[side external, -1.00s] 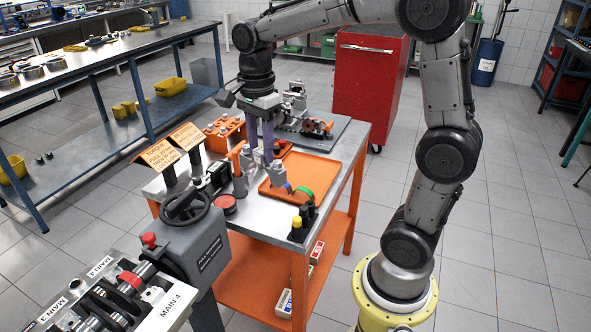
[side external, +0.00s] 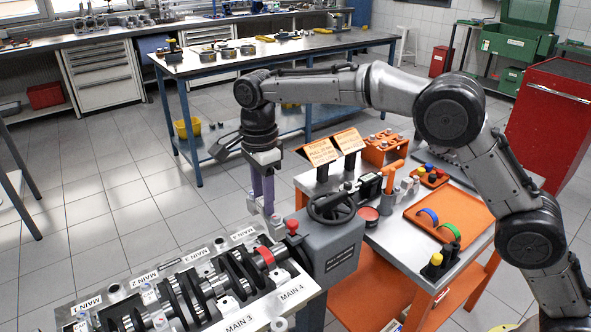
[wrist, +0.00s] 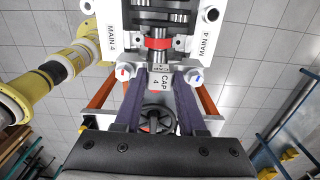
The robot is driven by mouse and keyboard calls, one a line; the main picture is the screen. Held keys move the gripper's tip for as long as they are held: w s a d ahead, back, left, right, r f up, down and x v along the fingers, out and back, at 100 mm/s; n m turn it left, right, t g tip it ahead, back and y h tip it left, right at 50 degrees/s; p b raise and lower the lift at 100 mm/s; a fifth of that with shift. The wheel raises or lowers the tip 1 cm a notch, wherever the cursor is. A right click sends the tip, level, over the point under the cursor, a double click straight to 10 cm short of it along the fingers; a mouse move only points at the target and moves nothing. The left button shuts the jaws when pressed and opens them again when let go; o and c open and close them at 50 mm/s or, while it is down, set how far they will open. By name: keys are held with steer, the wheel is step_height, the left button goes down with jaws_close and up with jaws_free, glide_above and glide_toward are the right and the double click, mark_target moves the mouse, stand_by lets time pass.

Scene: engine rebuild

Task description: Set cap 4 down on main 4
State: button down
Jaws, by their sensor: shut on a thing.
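Cap 4 (wrist: 160,79), a grey block with a bolt at each side, is between the purple fingers of my gripper (wrist: 159,92), which is shut on it. In the side view my gripper (side external: 267,208) points down over the engine block's far end, beside the handwheel stand. Main 4 is the saddle by the red-banded journal (wrist: 158,43), just ahead of the cap in the wrist view. The red band also shows in the side view (side external: 265,256), below the gripper. The cap appears above and apart from the saddle; its underside is hidden.
The grey handwheel stand (side external: 335,238) rises close to the block's right end, with a red knob beside the gripper. The orange cart (side external: 391,255) carries a tray (side external: 424,233) and tools. The crankshaft (side external: 200,290) runs along the block.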

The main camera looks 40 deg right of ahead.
steer(key=shift+s+a+f, duration=0.2)
steer(key=shift+a+f, duration=0.15)
steer(key=shift+a, duration=0.25)
steer(key=shift+f, duration=0.25)
glide_above(264, 251)
steer(key=shift+f, duration=2.7)
steer(key=shift+f, duration=1.95)
steer(key=c, duration=0.7)
jaws_free()
steer(key=shift+c, duration=0.2)
steer(key=shift+r, duration=0.3)
steer(key=shift+r, duration=0.35)
steer(key=shift+r, duration=0.85)
